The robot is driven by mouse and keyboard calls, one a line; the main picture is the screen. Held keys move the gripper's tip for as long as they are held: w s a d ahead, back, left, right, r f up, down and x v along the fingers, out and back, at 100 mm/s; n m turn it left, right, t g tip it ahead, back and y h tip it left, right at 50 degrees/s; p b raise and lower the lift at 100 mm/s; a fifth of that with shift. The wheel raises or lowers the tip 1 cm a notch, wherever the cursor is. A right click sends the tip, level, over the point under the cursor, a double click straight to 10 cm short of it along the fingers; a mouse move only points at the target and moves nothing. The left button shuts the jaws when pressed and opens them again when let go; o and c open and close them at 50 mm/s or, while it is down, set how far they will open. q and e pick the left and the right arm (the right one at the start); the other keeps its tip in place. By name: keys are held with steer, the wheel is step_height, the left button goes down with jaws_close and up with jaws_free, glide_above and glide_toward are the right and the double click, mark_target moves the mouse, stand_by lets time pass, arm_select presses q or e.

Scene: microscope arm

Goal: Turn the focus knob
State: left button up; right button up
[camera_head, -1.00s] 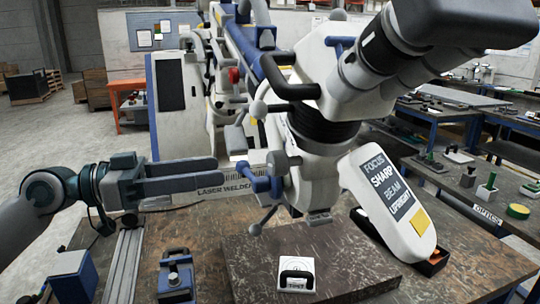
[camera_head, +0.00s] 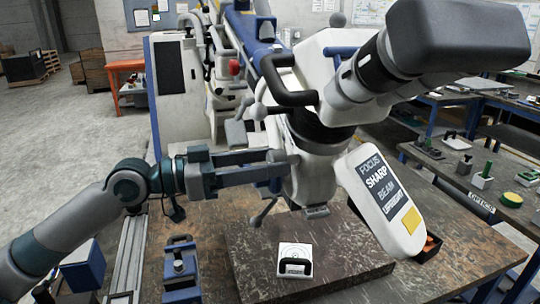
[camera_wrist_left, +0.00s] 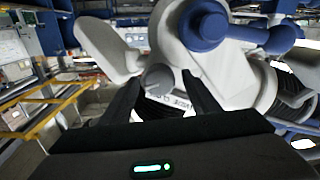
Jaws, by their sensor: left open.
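The white microscope head (camera_head: 318,180) hangs from its arm over the bench. My left gripper (camera_head: 282,166) reaches in from the left at the side of the head, with its fingers level. In the left wrist view the fingers (camera_wrist_left: 163,95) are apart, and a grey round knob (camera_wrist_left: 158,78) shows between and just beyond them. I cannot tell whether they touch it. A blue knob (camera_wrist_left: 205,25) stands above right of the fingers. In the head view my fingers hide much of this side. My right gripper is out of view.
A dark stone slab (camera_head: 340,245) lies on the bench below, bearing a small white plate (camera_head: 294,258) with a black handle. A blue clamp (camera_head: 180,265) stands at left. A black handle (camera_head: 290,85) juts from the microscope above my gripper. More benches stand at right.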

arm_select(q)
steer(key=shift+w+d, duration=0.15)
steer(key=shift+d, duration=0.3)
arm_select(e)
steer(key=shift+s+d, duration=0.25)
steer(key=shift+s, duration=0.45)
arm_select(q)
steer(key=c, duration=1)
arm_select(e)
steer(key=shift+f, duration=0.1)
arm_select(q)
steer(key=shift+m+b, duration=0.8)
steer(key=shift+b, duration=0.45)
steer(key=o, duration=1)
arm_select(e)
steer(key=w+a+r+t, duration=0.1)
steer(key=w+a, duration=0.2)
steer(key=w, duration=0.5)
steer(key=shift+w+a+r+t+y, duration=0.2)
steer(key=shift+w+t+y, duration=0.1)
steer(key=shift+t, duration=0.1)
